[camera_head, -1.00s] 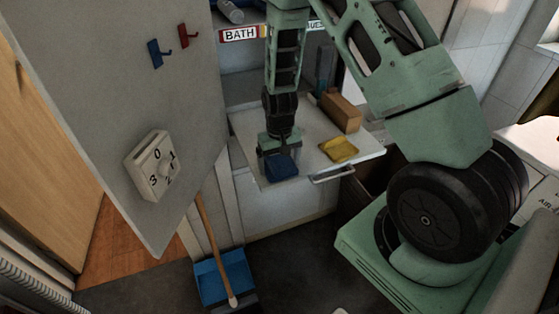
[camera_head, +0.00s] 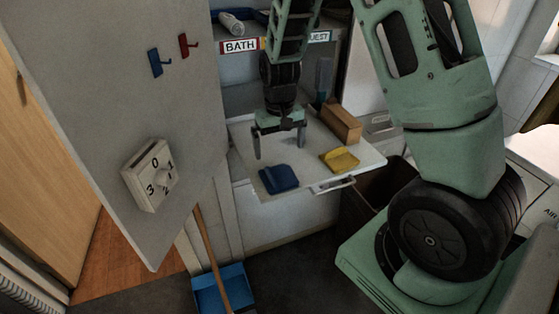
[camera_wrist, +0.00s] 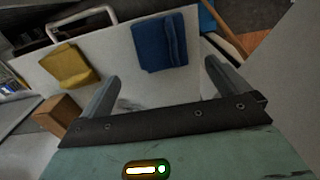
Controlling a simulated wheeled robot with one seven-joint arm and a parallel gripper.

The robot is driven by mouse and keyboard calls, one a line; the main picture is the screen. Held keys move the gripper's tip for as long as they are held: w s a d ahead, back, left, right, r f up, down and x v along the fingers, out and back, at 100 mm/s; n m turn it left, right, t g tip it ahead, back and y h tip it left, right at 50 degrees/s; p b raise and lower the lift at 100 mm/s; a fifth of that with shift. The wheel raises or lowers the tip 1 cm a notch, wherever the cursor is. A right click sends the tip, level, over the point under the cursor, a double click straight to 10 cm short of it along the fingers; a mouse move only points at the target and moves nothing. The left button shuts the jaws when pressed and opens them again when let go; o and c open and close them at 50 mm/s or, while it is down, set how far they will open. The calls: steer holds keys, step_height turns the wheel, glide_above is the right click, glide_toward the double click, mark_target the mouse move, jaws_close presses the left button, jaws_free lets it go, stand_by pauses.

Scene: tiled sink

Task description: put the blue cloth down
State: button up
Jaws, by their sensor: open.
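The blue cloth (camera_head: 279,179) lies folded on the pull-out white shelf (camera_head: 240,130), near its front left edge. It also shows in the wrist view (camera_wrist: 160,45), lying flat on the shelf ahead of my fingertips. My gripper (camera_head: 279,150) is open and empty. It hangs above the shelf, behind and over the blue cloth, apart from it. In the wrist view both fingers of my gripper (camera_wrist: 160,80) are spread wide with nothing between them.
A yellow cloth (camera_head: 340,159) lies to the right of the blue one on the shelf. A wooden block (camera_head: 340,123) stands behind it. A grey panel with hooks and a dial (camera_head: 150,175) is at left. A blue dustpan (camera_head: 208,295) is on the floor.

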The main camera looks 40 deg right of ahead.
steer(key=s+a+r+n+y, duration=0.1)
steer(key=s+a+r+n, duration=0.25)
steer(key=a, duration=0.45)
steer(key=s+a+r+n, duration=0.2)
steer(key=s+a+r, duration=0.3)
steer(key=a, duration=0.4)
steer(key=s+a+r+n, duration=0.1)
steer(key=s+a+n, duration=0.1)
steer(key=s, duration=0.5)
steer(key=s+a+r+n, duration=0.1)
steer(key=s+a+n, duration=0.2)
steer(key=s+a, duration=0.2)
steer(key=s, duration=0.3)
steer(key=shift+s+a+r, duration=0.2)
steer(key=shift+s+r, duration=0.05)
steer(key=shift+s, duration=0.05)
steer(key=shift+n, duration=0.25)
